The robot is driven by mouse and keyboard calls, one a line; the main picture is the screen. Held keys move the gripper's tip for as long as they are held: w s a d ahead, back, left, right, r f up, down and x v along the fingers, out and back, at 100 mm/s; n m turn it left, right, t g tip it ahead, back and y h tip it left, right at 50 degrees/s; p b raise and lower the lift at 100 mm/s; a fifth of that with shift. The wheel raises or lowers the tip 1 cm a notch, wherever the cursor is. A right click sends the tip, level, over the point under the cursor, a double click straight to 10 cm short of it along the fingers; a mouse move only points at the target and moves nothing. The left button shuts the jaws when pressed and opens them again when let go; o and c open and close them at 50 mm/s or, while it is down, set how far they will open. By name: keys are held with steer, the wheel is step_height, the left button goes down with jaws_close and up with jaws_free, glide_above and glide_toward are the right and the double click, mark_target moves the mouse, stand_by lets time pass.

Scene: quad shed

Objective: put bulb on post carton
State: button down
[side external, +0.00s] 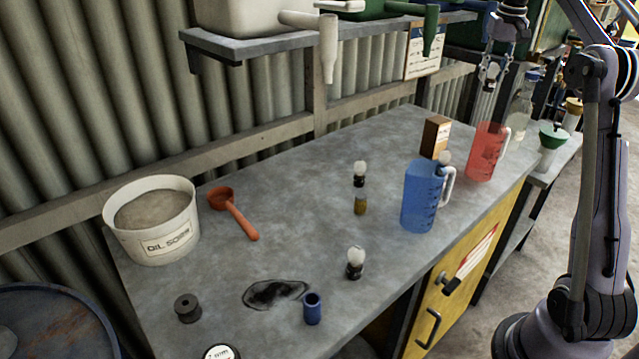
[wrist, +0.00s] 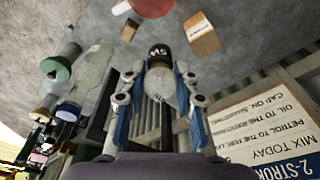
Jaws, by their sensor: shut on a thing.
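My gripper (side external: 490,76) is above and behind the red jug in the side view, raised over the bench. In the wrist view my gripper (wrist: 160,84) is shut on a bulb (wrist: 160,82) with a white globe and a black, lettered base pointing away from the wrist. The brown carton (side external: 436,137) stands upright on the bench, left of the red jug; it also shows in the wrist view (wrist: 202,36), apart from the held bulb. Other bulbs with dark bases stand on the bench, one near the middle (side external: 360,170) and one nearer the front (side external: 355,262).
The red jug (side external: 486,152) stands below my gripper and the blue jug (side external: 421,195) in front of the carton. A shelf (side external: 330,32) overhangs the back. An oil-sorb tub (side external: 152,220) and orange scoop (side external: 233,212) are left. Bottles and a funnel (side external: 551,137) stand right.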

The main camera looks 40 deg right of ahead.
steer(key=w+a+f, duration=0.1)
steer(key=w+f, duration=0.1)
steer(key=w, duration=0.1)
steer(key=w+a+f, duration=0.1)
steer(key=w+f, duration=0.1)
steer(key=w, duration=0.1)
steer(key=w+a+f, duration=0.1)
steer(key=w+f, duration=0.1)
steer(key=w, duration=0.2)
steer(key=shift+a+f, duration=0.2)
steer(key=shift+a, duration=0.2)
steer(key=shift+f, duration=2)
steer(key=shift+f, duration=0.2)
steer(key=c, duration=1)
jaws_free()
steer(key=shift+r, duration=0.1)
step_height(320, 180, up, 8)
steer(key=shift+s+a+f, duration=0.2)
steer(key=shift+s+a, duration=0.15)
steer(key=shift+a, duration=0.1)
